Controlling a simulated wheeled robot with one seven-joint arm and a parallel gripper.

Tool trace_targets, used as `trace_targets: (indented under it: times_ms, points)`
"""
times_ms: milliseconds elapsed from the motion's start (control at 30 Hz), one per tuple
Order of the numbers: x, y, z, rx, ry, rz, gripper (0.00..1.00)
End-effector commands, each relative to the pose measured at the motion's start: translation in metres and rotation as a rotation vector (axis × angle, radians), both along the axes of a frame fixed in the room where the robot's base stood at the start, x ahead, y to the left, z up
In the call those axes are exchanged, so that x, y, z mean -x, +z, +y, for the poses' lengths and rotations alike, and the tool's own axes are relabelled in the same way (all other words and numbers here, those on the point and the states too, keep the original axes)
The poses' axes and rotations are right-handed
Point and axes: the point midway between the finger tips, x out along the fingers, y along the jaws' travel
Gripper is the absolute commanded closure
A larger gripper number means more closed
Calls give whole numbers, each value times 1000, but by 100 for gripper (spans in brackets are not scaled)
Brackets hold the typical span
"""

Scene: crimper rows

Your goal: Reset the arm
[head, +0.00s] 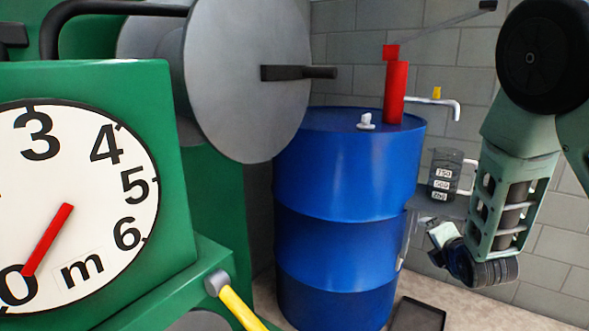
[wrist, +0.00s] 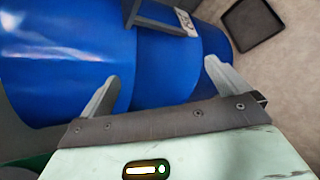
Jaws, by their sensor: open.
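My arm hangs down at the right side of the head view, with its wrist bent toward the left. My gripper (head: 408,240) is beside the right side of the blue drum (head: 345,235). In the wrist view, my gripper (wrist: 161,88) has its two fingers spread wide apart, with nothing between them. The blue drum (wrist: 70,50) fills the view behind the fingers. I cannot tell whether a finger touches the drum.
A red pump (head: 396,92) stands on the drum. A labelled measuring jug (head: 446,174) stands at its right. A black tray (head: 417,317) lies on the floor, also in the wrist view (wrist: 253,25). A green machine (head: 150,95) with dial and grey disc (head: 240,75) fills the left.

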Motion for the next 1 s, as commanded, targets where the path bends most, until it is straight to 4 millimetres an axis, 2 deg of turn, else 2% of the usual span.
trace_targets:
  times_ms: [33, 167, 267, 300, 433, 500, 600, 800, 867, 900, 1000]
  points:
    - [9, 2, 22, -127, -26, 42, 0]
    - [50, 2, 86, -490, -146, 228, 0]
    - [94, 9, 132, -709, -267, 393, 0]
    - [115, 13, 148, -779, -323, 460, 0]
    - [185, 28, 188, -924, -530, 661, 0]
    - [221, 36, 199, -954, -645, 739, 0]
    - [265, 45, 206, -959, -798, 810, 0]
    - [336, 61, 202, -913, -1062, 847, 0]
    - [355, 65, 197, -891, -1135, 837, 0]
    - [361, 74, 195, -883, -1167, 831, 0]
    - [358, 97, 196, -887, -1163, 834, 0]
